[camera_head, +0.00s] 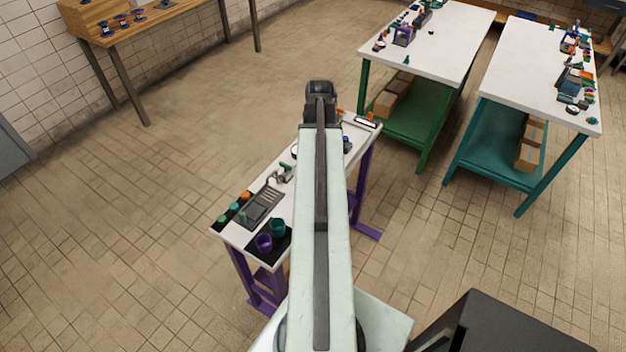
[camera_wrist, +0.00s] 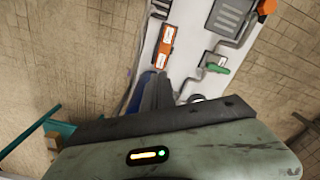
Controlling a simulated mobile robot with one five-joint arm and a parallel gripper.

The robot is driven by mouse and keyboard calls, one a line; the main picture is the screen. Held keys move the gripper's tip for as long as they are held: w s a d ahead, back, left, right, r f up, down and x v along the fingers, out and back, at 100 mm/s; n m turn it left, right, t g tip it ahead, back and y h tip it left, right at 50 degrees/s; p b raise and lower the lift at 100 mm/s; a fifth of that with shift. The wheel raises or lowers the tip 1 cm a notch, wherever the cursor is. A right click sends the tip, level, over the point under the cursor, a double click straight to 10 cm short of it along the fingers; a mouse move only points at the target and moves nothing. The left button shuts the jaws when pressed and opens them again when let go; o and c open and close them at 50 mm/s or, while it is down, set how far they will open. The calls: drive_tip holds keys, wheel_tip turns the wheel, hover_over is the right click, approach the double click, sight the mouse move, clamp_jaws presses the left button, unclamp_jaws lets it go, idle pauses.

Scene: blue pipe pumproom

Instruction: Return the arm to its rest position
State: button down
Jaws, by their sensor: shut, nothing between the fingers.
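My arm stretches forward from the bottom of the head view, over a narrow white table with purple legs (camera_head: 239,236). The arm's dark end (camera_head: 320,95) is at the top of the arm; the fingers cannot be made out there. In the wrist view my gripper (camera_wrist: 159,80) shows as dark fingers close together, shut and empty, above the table. The pale green housing of my arm fills the bottom of that view and hides part of the tabletop.
A green bench (camera_head: 440,40) and a teal bench (camera_head: 520,60) stand right. A wooden table (camera_head: 165,20) is back left. Floor left is clear.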

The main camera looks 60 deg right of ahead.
drive_tip(key=shift+r, duration=0.1)
idle(0.3)
drive_tip(key=w+a+n, duration=0.1)
drive_tip(key=w+a, duration=0.2)
drive_tip(key=w, duration=0.1)
drive_tip(key=w+a+n, duration=0.1)
drive_tip(key=w+a, duration=0.2)
drive_tip(key=w, duration=0.1)
drive_tip(key=w+a+n, duration=0.1)
drive_tip(key=w+a, duration=0.2)
drive_tip(key=a, duration=0.1)
drive_tip(key=shift+w+a, duration=0.1)
drive_tip(key=shift+w, duration=0.3)
drive_tip(key=w+a+n, duration=0.3)
drive_tip(key=w+a, duration=0.3)
drive_tip(key=a, duration=0.7)
drive_tip(key=w+a+n, duration=0.3)
drive_tip(key=w+a, duration=0.2)
drive_tip(key=a, duration=0.8)
drive_tip(key=s+a+n, duration=0.1)
drive_tip(key=a+n, duration=0.2)
drive_tip(key=a, duration=1)
drive_tip(key=shift+s+a, duration=0.2)
drive_tip(key=shift+a, duration=0.2)
